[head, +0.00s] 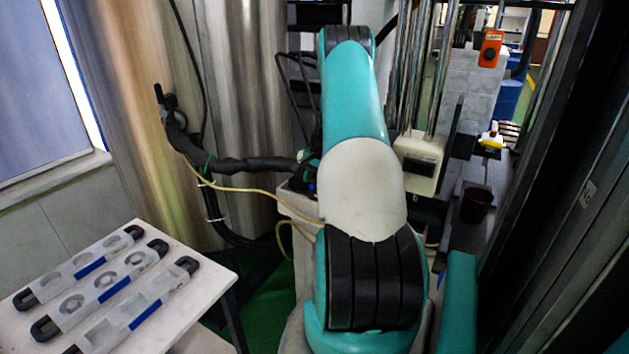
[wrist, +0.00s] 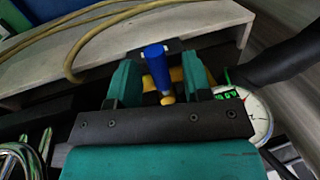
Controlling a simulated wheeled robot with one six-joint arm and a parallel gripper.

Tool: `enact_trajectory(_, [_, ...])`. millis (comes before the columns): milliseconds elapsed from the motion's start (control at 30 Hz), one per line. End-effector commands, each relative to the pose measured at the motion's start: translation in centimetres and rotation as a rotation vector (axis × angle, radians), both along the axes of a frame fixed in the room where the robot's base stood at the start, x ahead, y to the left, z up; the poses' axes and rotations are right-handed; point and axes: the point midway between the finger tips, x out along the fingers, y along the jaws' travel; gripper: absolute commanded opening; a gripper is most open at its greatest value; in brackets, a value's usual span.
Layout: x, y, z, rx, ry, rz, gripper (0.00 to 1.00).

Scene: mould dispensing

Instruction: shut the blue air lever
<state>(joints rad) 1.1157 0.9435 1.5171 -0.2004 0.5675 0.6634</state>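The blue air lever (wrist: 156,66) shows in the wrist view as a blue handle with a yellow part at its lower end. My gripper (wrist: 160,78) is open, with one green finger on each side of the lever. Gaps show between the lever and both fingers. Whether the fingertips reach past the lever in depth I cannot tell. In the head view my arm covers the middle, and the gripper and lever are hidden behind it.
A round gauge with a green display (wrist: 232,98) sits right of my gripper. A yellow hose (wrist: 98,28) crosses the pale ledge (wrist: 190,22) above. A black hose (wrist: 283,58) runs at right. In the head view, a white table (head: 200,290) with several moulds stands lower left.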

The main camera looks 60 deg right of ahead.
Motion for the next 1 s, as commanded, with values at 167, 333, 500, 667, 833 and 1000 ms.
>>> enact_trajectory(167, [0.0,0.1,0.0,0.001,0.001,0.002,0.45])
enact_trajectory(333, [-0.2,0.0,1.1,-0.002,0.000,0.002,0.45])
enact_trajectory(500, [-0.8,0.0,4.4,-0.004,-0.002,0.001,0.45])
enact_trajectory(667, [-1.7,0.1,8.5,-0.005,-0.002,0.001,0.45])
enact_trajectory(833, [-2.5,0.2,12.6,-0.004,-0.002,0.000,0.45])
enact_trajectory(1000, [-3.0,0.2,15.5,-0.003,-0.002,0.002,0.45])
